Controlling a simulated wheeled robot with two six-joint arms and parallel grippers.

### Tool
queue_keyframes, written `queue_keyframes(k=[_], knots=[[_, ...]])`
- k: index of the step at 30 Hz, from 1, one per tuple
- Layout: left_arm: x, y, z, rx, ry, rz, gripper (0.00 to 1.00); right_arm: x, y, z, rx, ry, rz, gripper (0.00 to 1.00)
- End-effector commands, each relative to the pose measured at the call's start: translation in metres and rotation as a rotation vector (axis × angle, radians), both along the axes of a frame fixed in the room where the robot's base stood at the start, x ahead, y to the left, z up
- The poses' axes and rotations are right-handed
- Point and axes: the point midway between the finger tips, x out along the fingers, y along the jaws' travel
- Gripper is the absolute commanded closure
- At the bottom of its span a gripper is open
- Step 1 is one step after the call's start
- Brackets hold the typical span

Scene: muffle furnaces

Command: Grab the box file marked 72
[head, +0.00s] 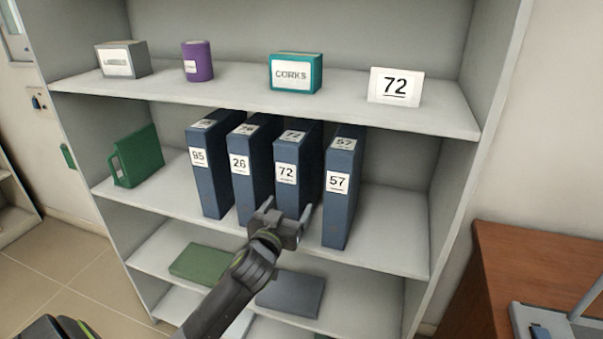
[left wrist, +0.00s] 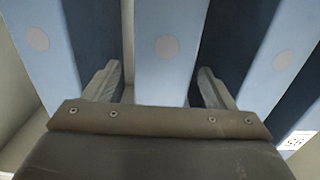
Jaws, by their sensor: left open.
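The box file marked 72 (head: 288,172) is dark blue and stands upright on the middle shelf, between the files marked 26 (head: 243,172) and 57 (head: 338,205). My left gripper (head: 287,208) is open and empty at the lower front of file 72, with one finger to each side of its spine. In the left wrist view my open fingers (left wrist: 160,88) point at the dark gaps on both sides of a middle blue spine (left wrist: 165,75) with a round spot. I cannot tell whether they touch it. My right gripper is not in view.
A white card reading 72 (head: 396,87) and a CORKS box (head: 296,72) stand on the shelf above. The shelf right of file 57 is bare.

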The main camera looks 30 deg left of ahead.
Motion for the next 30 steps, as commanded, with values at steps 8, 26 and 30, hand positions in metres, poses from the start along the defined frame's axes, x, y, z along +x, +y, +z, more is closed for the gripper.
queue_keyframes(k=[8, 26, 30], knots=[[0.019, 0.006, 0.003, 0.001, -0.001, 0.0, 0.22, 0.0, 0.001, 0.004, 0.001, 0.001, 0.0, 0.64], [0.056, 0.016, 0.003, 0.0, 0.0, 0.0, 0.22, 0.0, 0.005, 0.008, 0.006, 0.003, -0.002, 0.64], [0.056, 0.016, 0.003, 0.0, 0.001, 0.0, 0.39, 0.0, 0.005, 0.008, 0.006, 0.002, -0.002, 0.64]])
